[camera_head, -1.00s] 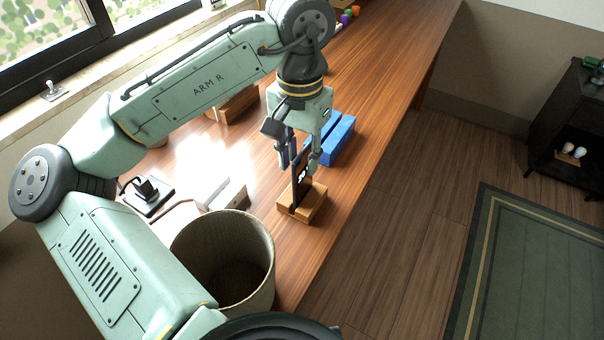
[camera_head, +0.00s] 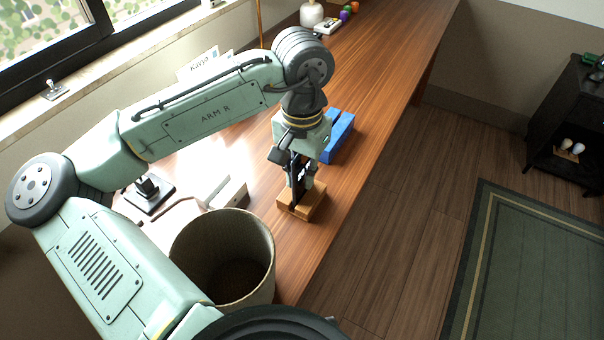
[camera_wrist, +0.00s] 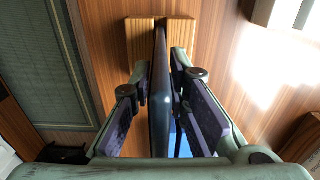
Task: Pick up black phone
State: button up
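The black phone (camera_wrist: 159,95) stands upright and edge-on in a wooden stand (camera_head: 313,206) near the counter's front edge. In the wrist view the stand (camera_wrist: 140,50) shows on both sides of the phone. My gripper (camera_head: 301,180) is lowered over the phone from above, and its fingers hide much of it in the head view. In the wrist view my gripper's (camera_wrist: 160,78) two dark-padded fingers are on either side of the phone, with narrow gaps visible between pads and phone. It looks open around the phone.
A blue block-like object (camera_head: 338,137) lies just behind the stand. A woven bin (camera_head: 255,222) stands at the near left, and a white box-like item (camera_head: 229,192) is left of the stand. The wooden counter (camera_head: 385,62) is mostly clear further back.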

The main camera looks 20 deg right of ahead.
grip_shut()
jog(key=shift+r, duration=0.15)
notch_tip(320, 180, up, 10)
jog(key=shift+f+b, duration=0.1)
jog(key=shift+b, duration=0.3)
dwell(0.3)
jog(key=shift+s, duration=0.1)
dwell(0.5)
